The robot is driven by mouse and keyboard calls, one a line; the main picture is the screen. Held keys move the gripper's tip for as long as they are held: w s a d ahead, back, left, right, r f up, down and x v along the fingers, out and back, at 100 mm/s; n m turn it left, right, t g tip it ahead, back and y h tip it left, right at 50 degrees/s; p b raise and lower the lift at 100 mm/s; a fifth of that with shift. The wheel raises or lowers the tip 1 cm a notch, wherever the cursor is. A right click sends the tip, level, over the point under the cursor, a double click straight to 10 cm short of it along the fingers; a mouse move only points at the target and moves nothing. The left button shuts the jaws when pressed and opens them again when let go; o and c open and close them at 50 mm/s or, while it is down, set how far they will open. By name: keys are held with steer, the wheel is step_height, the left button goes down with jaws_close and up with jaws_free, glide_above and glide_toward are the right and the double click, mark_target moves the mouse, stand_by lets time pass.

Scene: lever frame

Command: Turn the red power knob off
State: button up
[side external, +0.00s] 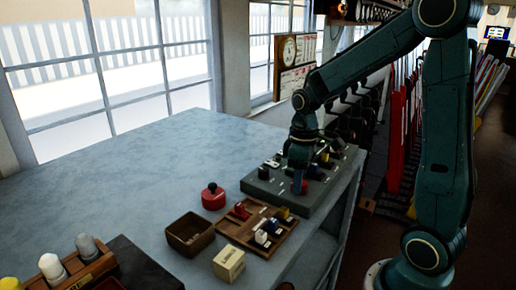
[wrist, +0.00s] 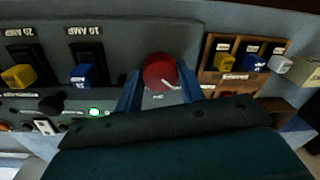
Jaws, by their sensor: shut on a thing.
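The red power knob (wrist: 160,71) sits on the grey panel and carries a white pointer line angled toward the lower right in the wrist view. My gripper (wrist: 160,92) has a blue finger on each side of the knob and is shut on it. In the side view my gripper (side external: 299,180) points down at the front of the lever frame (side external: 262,187). A small part of the red knob (side external: 304,187) shows there beside the fingers. A label under the knob is too small to read surely.
A green light (wrist: 95,112) is lit and a black knob (wrist: 51,104) stands left of it. Yellow (wrist: 19,76) and blue (wrist: 83,75) levers stand left. A wooden rack (side external: 238,229), open box (side external: 190,234), cream block (side external: 229,264) and red round piece (side external: 213,198) lie nearby.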

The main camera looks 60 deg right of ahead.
steer(key=shift+m, duration=0.3)
steer(key=m, duration=0.9)
steer(key=shift+t, duration=0.3)
stand_by(0.3)
steer(key=o, duration=0.7)
step_height(320, 180, up, 14)
steer(key=shift+s+d, duration=0.25)
steer(key=shift+d, duration=0.1)
steer(key=shift+s+a, duration=0.1)
steer(key=shift+a, duration=0.05)
stand_by(0.3)
